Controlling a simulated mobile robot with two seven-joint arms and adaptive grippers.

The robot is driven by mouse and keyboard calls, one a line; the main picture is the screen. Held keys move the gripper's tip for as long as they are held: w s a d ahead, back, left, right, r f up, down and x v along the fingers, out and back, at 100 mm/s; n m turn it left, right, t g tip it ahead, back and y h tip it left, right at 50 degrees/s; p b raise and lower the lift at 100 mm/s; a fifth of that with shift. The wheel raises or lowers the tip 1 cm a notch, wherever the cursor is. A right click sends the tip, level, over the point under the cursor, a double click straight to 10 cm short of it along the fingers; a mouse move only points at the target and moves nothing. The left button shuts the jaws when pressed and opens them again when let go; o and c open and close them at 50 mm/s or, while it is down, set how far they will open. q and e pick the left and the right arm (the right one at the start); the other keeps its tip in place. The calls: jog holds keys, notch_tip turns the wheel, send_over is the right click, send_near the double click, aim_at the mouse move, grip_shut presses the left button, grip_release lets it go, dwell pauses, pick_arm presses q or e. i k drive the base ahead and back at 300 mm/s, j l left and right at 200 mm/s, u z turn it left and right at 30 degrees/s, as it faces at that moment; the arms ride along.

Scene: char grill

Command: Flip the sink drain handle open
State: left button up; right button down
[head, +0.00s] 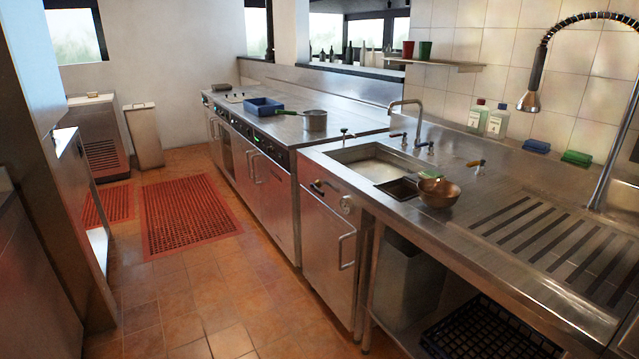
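The steel sink (376,167) is set in the counter at the centre right, with a curved faucet (406,103) behind it. A small dark lever (318,186) sits on the cabinet front below the sink, beside a round fitting (347,204). Another small knob (346,132) stands on the sink's back left edge, and a fitting with an orange handle (476,163) stands to the right. I cannot tell for sure which of these is the drain handle, or its position. Neither of my grippers is in view.
A copper-coloured bowl (438,192) stands on the counter at the sink's right corner. A spring-hose tap (530,98) hangs at the right. The tiled floor (200,285) before the cabinets is clear.

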aim_at(321, 193)
jog(key=i+j+z, duration=0.35)
jog(key=i+j, duration=2.15)
jog(key=j, duration=0.15)
